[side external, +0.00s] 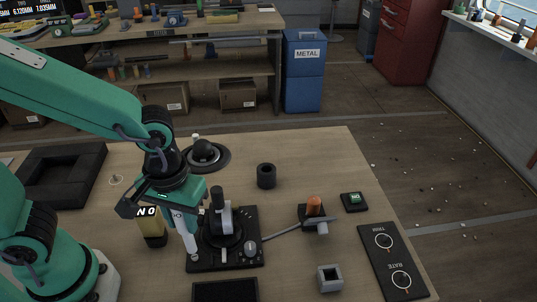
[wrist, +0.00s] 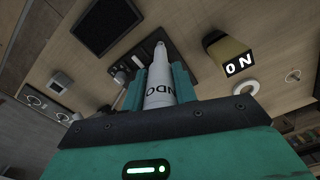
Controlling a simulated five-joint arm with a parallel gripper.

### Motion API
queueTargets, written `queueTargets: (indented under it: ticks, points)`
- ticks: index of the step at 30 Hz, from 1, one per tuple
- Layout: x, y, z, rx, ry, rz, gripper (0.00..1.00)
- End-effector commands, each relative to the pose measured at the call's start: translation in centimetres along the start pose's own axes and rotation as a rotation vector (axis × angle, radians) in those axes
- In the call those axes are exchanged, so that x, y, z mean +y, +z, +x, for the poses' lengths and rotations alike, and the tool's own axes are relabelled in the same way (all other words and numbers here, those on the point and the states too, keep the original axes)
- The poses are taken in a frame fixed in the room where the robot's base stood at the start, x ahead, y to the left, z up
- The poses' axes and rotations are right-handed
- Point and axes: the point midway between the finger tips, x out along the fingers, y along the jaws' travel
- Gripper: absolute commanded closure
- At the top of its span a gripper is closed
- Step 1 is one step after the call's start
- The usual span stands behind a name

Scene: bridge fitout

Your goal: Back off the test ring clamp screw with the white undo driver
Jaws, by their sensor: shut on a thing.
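My gripper (side external: 184,212) is shut on the white undo driver (side external: 186,234), which points down and slightly tilted. The plate carries a dark round body with a grey upright piece (side external: 225,216) and a grey knob (side external: 250,248). I cannot make out the test ring clamp screw for certain near the driver tip.
An orange-topped lever piece (side external: 314,207), a black cylinder (side external: 266,176), a grey square socket (side external: 330,278) and a TRIM/RATE panel (side external: 391,262) are to the right.

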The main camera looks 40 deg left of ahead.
Motion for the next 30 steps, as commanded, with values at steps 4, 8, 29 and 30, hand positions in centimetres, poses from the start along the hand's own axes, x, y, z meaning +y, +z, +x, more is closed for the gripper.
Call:
queueTargets:
  ticks: [4,8,29,30]
  points:
    - [0.1,-0.1,-0.8,0.002,0.002,0.000,1.00]
    - [0.1,0.0,-1.4,0.001,0.002,0.000,1.00]
    - [0.0,-0.1,-2.5,0.000,0.001,0.004,1.00]
    - [0.0,-0.2,-2.6,0.000,0.000,0.007,1.00]
